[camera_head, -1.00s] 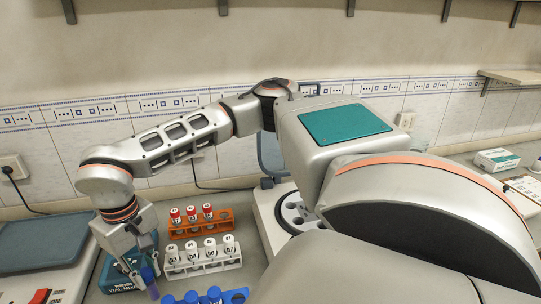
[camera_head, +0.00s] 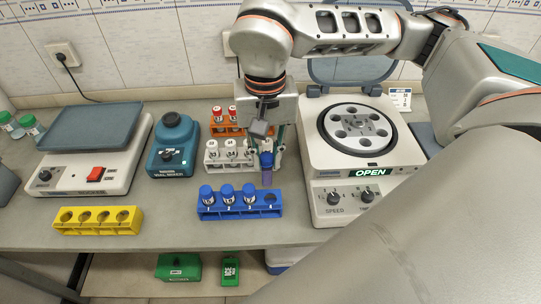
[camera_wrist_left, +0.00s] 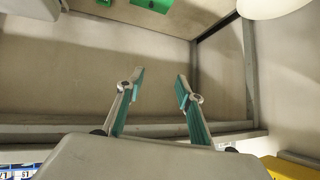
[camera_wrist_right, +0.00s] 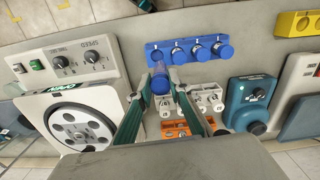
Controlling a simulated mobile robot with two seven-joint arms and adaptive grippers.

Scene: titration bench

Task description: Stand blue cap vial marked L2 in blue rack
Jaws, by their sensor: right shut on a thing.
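My right gripper (camera_head: 266,146) is shut on a blue cap vial (camera_head: 266,161), held roughly upright above and just behind the right end of the blue rack (camera_head: 238,212). The vial's label cannot be read. In the right wrist view the vial (camera_wrist_right: 160,84) is between the fingers, close to the rack (camera_wrist_right: 192,60). Three blue cap vials stand in the rack's left three places in the head view; the rightmost place (camera_head: 270,198) is empty. My left gripper (camera_wrist_left: 160,88) is open and empty in the left wrist view, outside the head view.
Behind the vial are a white rack (camera_head: 212,164) and an orange rack (camera_head: 217,130), both holding vials. The open centrifuge (camera_head: 318,160) stands close to the right. A vial mixer (camera_head: 172,143), a scale (camera_head: 60,183) and an empty yellow rack (camera_head: 98,229) are to the left.

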